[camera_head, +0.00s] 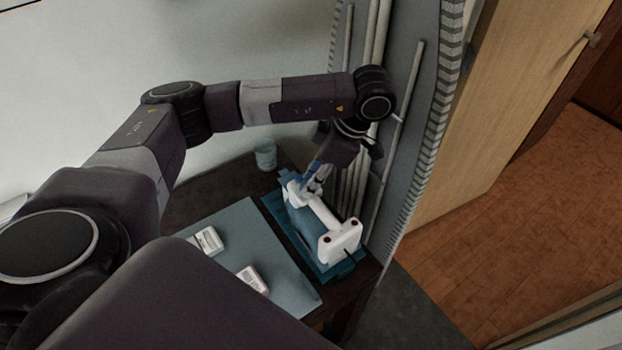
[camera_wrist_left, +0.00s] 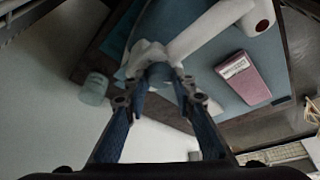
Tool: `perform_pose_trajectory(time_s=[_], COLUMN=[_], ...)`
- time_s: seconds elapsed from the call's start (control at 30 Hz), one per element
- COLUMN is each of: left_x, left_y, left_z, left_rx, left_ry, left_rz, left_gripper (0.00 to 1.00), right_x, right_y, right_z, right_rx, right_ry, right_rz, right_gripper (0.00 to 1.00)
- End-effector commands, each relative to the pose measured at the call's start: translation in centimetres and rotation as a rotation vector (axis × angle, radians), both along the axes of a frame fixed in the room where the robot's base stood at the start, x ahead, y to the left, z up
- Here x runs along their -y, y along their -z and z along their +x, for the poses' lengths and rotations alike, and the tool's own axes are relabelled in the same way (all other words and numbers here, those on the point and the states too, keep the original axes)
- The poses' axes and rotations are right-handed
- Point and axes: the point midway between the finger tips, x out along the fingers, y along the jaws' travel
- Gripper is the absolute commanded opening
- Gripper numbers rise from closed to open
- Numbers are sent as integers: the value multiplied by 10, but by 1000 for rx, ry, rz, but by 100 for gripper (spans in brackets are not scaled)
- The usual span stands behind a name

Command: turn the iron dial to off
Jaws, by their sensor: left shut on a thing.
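The iron (camera_head: 335,240) is white and lies on a teal stand (camera_head: 337,271) at the right end of the dark table. Its white body and handle also show in the left wrist view (camera_wrist_left: 215,27). A round blue-grey dial (camera_wrist_left: 159,73) sits at the iron's near end in the wrist view. My left gripper (camera_head: 312,183) reaches down to the far end of the iron. In the wrist view its two fingertips (camera_wrist_left: 160,84) are on either side of the dial, shut on it. The dial's markings cannot be read. My right gripper is not in view.
A light blue cup (camera_head: 265,157) stands on the table behind the iron. A blue-grey mat (camera_head: 240,225) carries a white box (camera_head: 207,241) and a pink-edged box (camera_head: 252,279). A grey panel with upright rods (camera_head: 405,100) stands close beside the iron, near my left wrist.

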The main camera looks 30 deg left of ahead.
Motion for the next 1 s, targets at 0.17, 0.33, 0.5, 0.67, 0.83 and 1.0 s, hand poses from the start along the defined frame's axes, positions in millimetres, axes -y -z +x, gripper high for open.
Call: perform_pose_trajectory(time_s=[0.17, 0.33, 0.5, 0.67, 0.83, 1.0], left_x=[1, 1, 1, 1, 0, 0], left_y=[0, 0, 0, 0, 0, 0], left_z=[1, 1, 1, 1, 1, 1], left_rx=[1, 1, 2, 2, 1, 1], left_ry=[-24, -28, -27, -27, -27, -27], left_rz=[-3, -3, -3, -3, -2, -2], left_gripper=[0, 0, 0, 35, 42, 42], right_x=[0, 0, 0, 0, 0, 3], right_y=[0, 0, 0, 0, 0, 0], right_z=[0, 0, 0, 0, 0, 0], right_rx=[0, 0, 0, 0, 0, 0], right_ry=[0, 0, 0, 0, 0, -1], right_rz=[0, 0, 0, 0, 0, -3], right_gripper=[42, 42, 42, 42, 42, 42])
